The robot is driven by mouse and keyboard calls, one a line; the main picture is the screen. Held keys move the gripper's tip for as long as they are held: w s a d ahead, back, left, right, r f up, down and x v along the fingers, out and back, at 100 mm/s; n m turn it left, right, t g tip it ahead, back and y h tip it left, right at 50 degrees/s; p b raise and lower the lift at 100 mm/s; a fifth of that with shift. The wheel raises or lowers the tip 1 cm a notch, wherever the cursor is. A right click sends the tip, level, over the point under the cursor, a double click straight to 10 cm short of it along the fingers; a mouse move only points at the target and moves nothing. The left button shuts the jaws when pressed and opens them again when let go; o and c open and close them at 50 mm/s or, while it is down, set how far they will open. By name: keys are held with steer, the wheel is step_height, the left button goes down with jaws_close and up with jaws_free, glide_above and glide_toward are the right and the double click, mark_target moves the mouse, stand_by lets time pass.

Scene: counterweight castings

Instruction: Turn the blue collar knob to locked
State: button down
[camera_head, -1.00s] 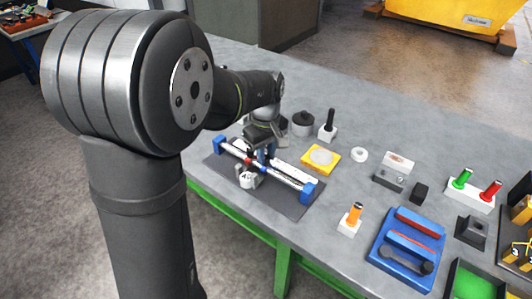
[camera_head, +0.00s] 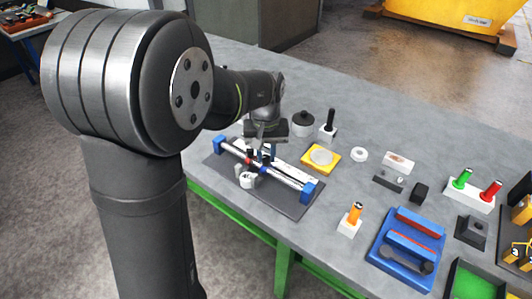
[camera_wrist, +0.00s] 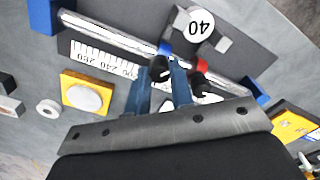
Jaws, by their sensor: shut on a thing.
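A silver rail (camera_head: 284,178) with blue end blocks lies on a dark base plate; it also crosses the wrist view (camera_wrist: 110,36). The blue collar (camera_wrist: 165,49) sits on the rail, with its black knob (camera_wrist: 160,68) facing my gripper. My gripper (camera_wrist: 164,76) has its two blue fingers shut on this knob; the fingers partly hide it. In the head view my gripper (camera_head: 264,154) is over the rail and the collar is mostly hidden. A red collar (camera_wrist: 202,66) with its own black knob is close beside the right finger. No locked marking is readable.
A round white weight marked 40 (camera_wrist: 194,24) hangs at the rail beside the collars. A white scale (camera_wrist: 100,60) runs along the rail. Several other fixtures fill the right.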

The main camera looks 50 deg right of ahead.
mark_target(266, 157)
steer(key=m, duration=0.5)
steer(key=shift+m, duration=0.3)
steer(key=m, duration=0.5)
steer(key=shift+m, duration=0.3)
steer(key=c, duration=1.3)
jaws_free()
steer(key=shift+o, duration=0.2)
step_height(266, 157, up, 18)
steer(key=shift+f, duration=0.25)
steer(key=shift+f, duration=0.1)
